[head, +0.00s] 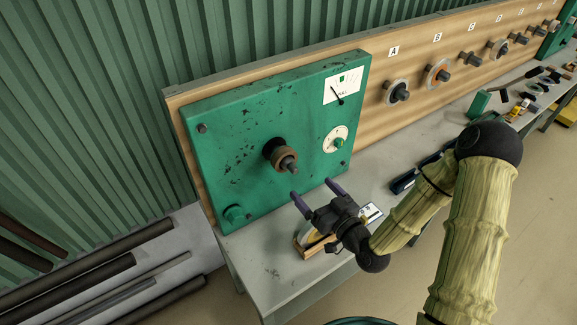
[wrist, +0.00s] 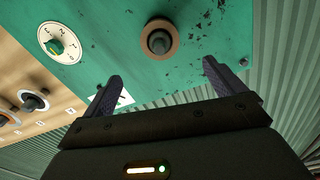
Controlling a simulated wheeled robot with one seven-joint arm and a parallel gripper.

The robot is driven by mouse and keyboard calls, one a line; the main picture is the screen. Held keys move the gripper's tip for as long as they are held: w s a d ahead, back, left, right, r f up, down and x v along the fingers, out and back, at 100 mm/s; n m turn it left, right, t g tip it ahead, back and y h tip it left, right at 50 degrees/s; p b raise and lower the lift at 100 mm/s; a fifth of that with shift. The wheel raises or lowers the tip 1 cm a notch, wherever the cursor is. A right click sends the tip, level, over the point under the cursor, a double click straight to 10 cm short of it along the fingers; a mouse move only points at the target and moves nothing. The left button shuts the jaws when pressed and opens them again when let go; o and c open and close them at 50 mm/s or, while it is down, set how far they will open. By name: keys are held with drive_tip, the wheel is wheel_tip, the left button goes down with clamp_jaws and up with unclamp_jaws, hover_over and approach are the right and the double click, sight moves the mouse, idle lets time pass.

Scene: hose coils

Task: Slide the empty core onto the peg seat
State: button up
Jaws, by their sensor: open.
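A brown ring, which looks like the empty core (head: 281,153), is around the grey peg (head: 291,167) in the middle of the green panel. A black collar (head: 269,146) shows behind it; I cannot tell whether the core is fully against it. In the wrist view the core (wrist: 147,40) circles the dark peg (wrist: 158,42). My gripper (head: 313,189) is open and empty, below and in front of the peg, apart from the core. In the wrist view its two purple fingers (wrist: 162,73) are spread wide below the core.
Lettered pegs with rings (head: 437,74) line the wooden board to the right. A bench (head: 270,270) runs below, holding a wooden item (head: 308,246) under my gripper and tools farther right.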

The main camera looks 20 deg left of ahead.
sight(297, 171)
drive_tip(key=p+x, duration=0.5)
drive_tip(key=x, duration=0.7)
drive_tip(key=shift+w+a+r, duration=0.2)
drive_tip(key=shift+w+a+f+p, duration=0.15)
drive_tip(key=shift+w+a+p, duration=0.25)
drive_tip(key=shift+w+a, duration=0.15)
drive_tip(key=shift+c, duration=0.4)
drive_tip(key=c, duration=1.1)
drive_tip(key=shift+s+d, duration=0.3)
drive_tip(key=shift+b+v, duration=0.45)
drive_tip(key=shift+v, duration=1.4)
drive_tip(key=shift+b+v, duration=0.3)
drive_tip(key=shift+v, duration=1.65)
